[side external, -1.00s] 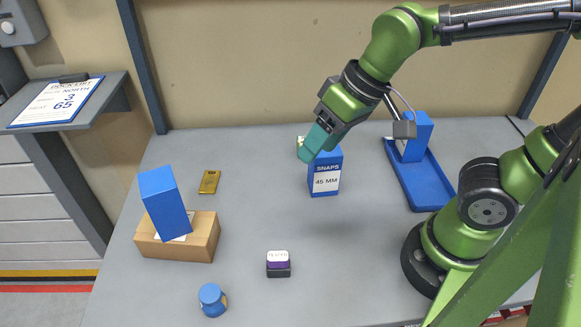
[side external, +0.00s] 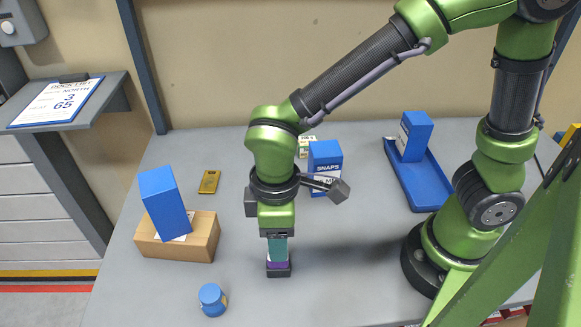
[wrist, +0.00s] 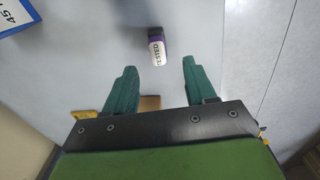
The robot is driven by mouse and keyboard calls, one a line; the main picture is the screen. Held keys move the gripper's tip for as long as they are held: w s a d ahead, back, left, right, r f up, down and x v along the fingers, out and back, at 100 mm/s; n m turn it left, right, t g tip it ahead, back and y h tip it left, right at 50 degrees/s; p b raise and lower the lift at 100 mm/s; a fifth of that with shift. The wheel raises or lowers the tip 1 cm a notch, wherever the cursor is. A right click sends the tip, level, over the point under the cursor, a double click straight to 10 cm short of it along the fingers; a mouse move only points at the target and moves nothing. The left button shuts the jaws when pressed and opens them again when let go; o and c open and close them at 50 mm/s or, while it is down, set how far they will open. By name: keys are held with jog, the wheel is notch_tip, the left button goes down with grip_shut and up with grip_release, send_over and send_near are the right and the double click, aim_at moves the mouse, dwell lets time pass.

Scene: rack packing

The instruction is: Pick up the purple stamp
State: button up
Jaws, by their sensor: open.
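The purple stamp (side external: 278,266) stands upright on the grey table, with a purple band over a dark base. In the wrist view the stamp (wrist: 157,48) shows a white top reading "TESTED". My gripper (side external: 278,258) points straight down over the stamp in the side view, and its teal fingers hide the stamp's upper part. In the wrist view my gripper (wrist: 158,68) is open and empty. The stamp appears between and just past the two fingertips, with a gap on each side. Whether a finger touches it I cannot tell.
A blue bottle (side external: 212,299) stands front left. A cardboard box (side external: 200,240) bears a tilted blue box (side external: 165,203). A brass-coloured piece (side external: 209,182) lies behind. A blue SNAPS box (side external: 325,160) stands behind my arm. A blue tray (side external: 427,190) holds another blue box (side external: 415,135).

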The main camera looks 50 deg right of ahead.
aim_at(278, 264)
jog(key=f, duration=0.7)
jog(key=shift+w+f, duration=0.2)
jog(key=shift+f, duration=0.15)
grip_shut()
jog(key=shift+r, duration=0.1)
